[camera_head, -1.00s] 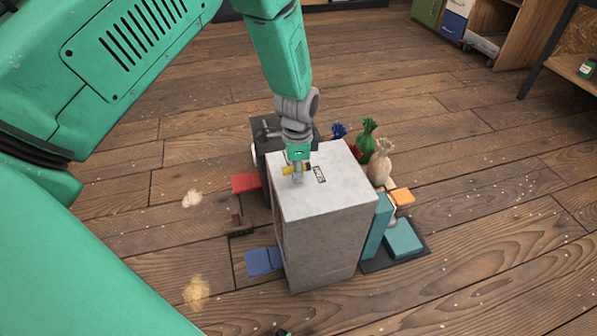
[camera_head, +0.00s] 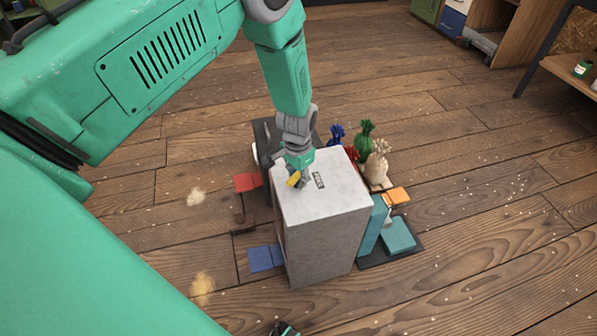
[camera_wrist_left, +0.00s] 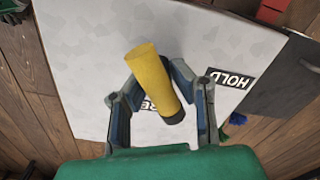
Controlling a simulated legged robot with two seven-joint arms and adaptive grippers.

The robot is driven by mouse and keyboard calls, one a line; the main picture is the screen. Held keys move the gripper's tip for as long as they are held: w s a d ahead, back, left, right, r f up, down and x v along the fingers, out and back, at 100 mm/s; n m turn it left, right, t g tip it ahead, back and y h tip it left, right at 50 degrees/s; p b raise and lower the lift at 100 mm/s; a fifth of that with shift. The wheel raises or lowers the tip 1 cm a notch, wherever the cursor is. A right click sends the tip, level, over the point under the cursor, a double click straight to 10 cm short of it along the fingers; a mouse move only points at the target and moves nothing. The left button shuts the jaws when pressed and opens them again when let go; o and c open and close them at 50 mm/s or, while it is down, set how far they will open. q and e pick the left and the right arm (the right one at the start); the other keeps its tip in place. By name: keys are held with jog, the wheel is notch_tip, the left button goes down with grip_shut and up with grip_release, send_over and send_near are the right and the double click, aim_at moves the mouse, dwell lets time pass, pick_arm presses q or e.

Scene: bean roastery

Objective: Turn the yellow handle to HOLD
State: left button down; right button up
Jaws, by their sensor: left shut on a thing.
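The yellow handle (camera_head: 293,180) sits on the pale speckled top of a box-shaped cabinet (camera_head: 325,235). In the left wrist view the handle (camera_wrist_left: 152,78) is a yellow bar with a dark end, lying slantwise between the fingers. My left gripper (camera_head: 299,179) is shut on it from above. The HOLD label (camera_wrist_left: 231,78) is in the left wrist view, right of the handle and apart from it, near the dark surface. Another label (camera_wrist_left: 152,104) is half hidden under the handle; only its ending "RE" shows. It appears in the head view right of the gripper.
A dark unit (camera_head: 267,135) stands against the cabinet's back. Green (camera_head: 364,137), blue and beige sacks stand behind right. Teal blocks (camera_head: 398,235) and an orange block (camera_head: 398,195) are at the right. Red (camera_head: 247,182) and blue (camera_head: 265,258) flaps stick out left. The floor around is mostly clear.

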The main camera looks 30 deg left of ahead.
pick_arm(q)
jog(key=n+p, duration=0.1)
jog(key=n, duration=0.1)
jog(key=n+p, duration=0.1)
jog(key=n, duration=0.2)
jog(key=shift+s+a+n, duration=0.1)
jog(key=shift+s+n, duration=0.1)
jog(key=shift+n, duration=0.1)
jog(key=n+p, duration=0.1)
jog(key=n, duration=0.2)
jog(key=shift+f+n, duration=0.1)
jog(key=shift+n, duration=0.2)
jog(key=shift+s+n+p, duration=0.1)
jog(key=shift+n+p, duration=0.25)
jog(key=shift+n, duration=0.25)
jog(key=shift+f, duration=0.1)
jog(key=c, duration=1.3)
grip_release()
